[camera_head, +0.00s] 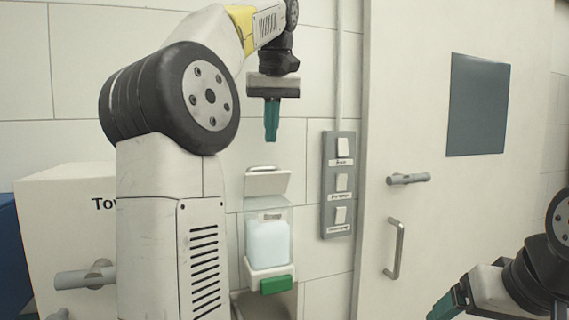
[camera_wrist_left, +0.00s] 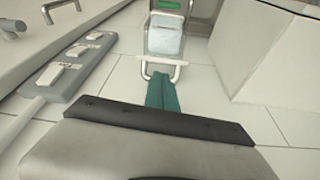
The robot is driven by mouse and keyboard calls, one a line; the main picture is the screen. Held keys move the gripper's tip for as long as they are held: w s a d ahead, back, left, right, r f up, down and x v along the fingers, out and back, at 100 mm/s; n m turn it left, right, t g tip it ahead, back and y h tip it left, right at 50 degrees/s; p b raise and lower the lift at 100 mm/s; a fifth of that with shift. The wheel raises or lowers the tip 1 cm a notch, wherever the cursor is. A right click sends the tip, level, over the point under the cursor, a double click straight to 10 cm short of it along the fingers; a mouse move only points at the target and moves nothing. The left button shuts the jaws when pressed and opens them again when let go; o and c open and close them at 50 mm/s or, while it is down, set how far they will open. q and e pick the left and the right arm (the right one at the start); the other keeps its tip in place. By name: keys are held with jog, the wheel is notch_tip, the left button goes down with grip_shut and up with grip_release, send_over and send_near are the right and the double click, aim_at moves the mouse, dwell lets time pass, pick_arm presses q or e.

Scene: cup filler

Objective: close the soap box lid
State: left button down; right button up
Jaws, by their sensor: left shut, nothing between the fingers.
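The soap box (camera_head: 268,243) is a clear wall dispenser with a pale block inside and a green part (camera_head: 276,284) at its bottom. Its white lid (camera_head: 267,183) stands raised and tilted above the box, so the box is open. My left gripper (camera_head: 271,139) is shut and empty, pointing down above the lid with a gap between them in the head view. In the left wrist view, the teal fingers (camera_wrist_left: 162,82) point toward the soap box (camera_wrist_left: 165,36), close to the pale lid edge (camera_wrist_left: 163,66). My right gripper (camera_head: 439,312) is at the bottom right, partly cut off; its jaw gap is unclear.
A grey switch panel (camera_head: 338,212) is on the wall right of the soap box. Further right is a door with a lever (camera_head: 408,179) and a pull handle (camera_head: 396,250). A white box marked "Tow" (camera_head: 70,235) stands left, partly hidden by my arm.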

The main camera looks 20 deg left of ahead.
aim_at(265, 178)
pick_arm(q)
jog(key=shift+n+g, duration=0.3)
jog(key=shift+n, duration=0.4)
jog(key=x, duration=0.3)
jog(key=a+x, duration=0.1)
jog(key=x, duration=0.2)
jog(key=w+x, duration=0.1)
jog(key=x, duration=0.2)
jog(key=shift+a+r, duration=0.2)
jog(key=shift+r, duration=0.05)
